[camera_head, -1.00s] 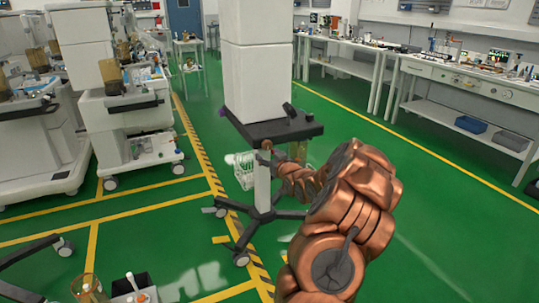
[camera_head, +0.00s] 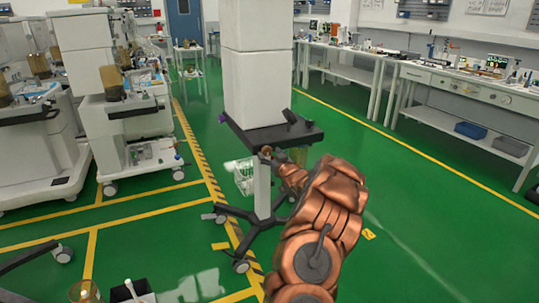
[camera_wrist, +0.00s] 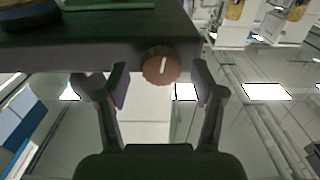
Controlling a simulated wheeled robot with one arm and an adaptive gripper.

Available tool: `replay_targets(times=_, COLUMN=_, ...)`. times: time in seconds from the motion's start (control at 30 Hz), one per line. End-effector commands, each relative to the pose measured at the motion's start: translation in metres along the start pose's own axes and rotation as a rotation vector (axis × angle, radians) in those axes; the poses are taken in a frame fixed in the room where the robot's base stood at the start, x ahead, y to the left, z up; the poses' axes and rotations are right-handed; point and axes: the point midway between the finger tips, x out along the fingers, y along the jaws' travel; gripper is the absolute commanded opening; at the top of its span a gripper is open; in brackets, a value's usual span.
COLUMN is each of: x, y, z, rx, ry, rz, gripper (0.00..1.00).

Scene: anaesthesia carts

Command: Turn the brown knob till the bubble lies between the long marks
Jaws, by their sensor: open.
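The brown knob (camera_wrist: 159,66) shows in the wrist view, round with a ridged rim and a white mark that stands nearly upright. It sits at the front edge of a dark shelf (camera_wrist: 70,52). My gripper (camera_wrist: 160,84) is open, with one finger on each side of the knob and clear gaps to it. In the head view the knob seems to be the small brown spot (camera_head: 266,151) under the front of the black shelf (camera_head: 285,135); my arm reaches toward it from the right. The bubble and the long marks cannot be made out in either view.
A white column (camera_head: 258,65) stands on the shelf, above a wheeled black base (camera_head: 255,222).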

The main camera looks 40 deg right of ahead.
Motion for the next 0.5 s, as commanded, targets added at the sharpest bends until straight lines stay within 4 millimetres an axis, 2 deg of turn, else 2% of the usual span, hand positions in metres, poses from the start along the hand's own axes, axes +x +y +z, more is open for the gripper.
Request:
replay_targets(times=0.2, x=0.0077, y=-0.0013, z=0.0008, rx=0.0, ry=-0.001, rz=-0.002, gripper=0.68)
replay_targets(times=0.47, x=0.0081, y=-0.0011, z=0.001, rx=0.001, ry=-0.001, rz=-0.001, gripper=0.68)
replay_targets(times=0.5, x=0.0081, y=-0.001, z=0.0009, rx=0.001, ry=-0.001, rz=-0.001, gripper=0.65)
